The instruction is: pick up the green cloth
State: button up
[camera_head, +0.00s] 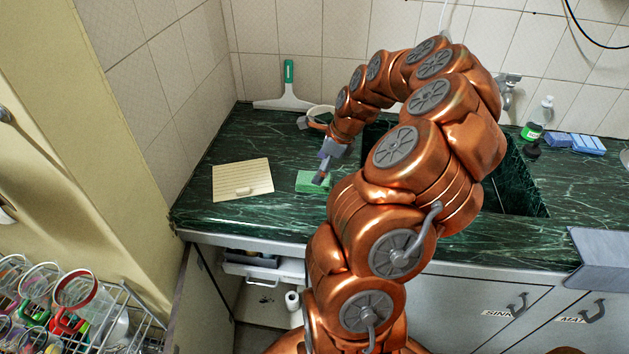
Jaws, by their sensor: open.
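The green cloth (307,181) lies flat on the dark green marble counter, left of the sink. It is a small bright green patch, partly hidden behind my gripper and arm. My gripper (321,177) is open and sits over the cloth's right part, its fingers pointing down and a little left. I cannot tell whether the fingertips touch the cloth. Nothing shows between the fingers.
A pale yellow board (243,180) lies left of the cloth. A squeegee (288,90) with a green handle leans on the back wall. The sink (515,185) opens to the right; blue sponges (588,144) lie farther right.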

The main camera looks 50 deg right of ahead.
aim_at(304, 184)
jog(key=f, duration=0.1)
jog(key=f+p, duration=0.1)
jog(key=f, duration=0.1)
jog(key=shift+w+f+p, duration=0.3)
jog(key=shift+w, duration=0.05)
jog(key=shift+w+a+f, duration=0.15)
jog(key=shift+w+f, duration=0.1)
jog(key=shift+f, duration=0.35)
jog(key=shift+f, duration=0.25)
jog(key=shift+c, duration=0.3)
jog(key=c, duration=1.3)
jog(key=shift+r, duration=0.15)
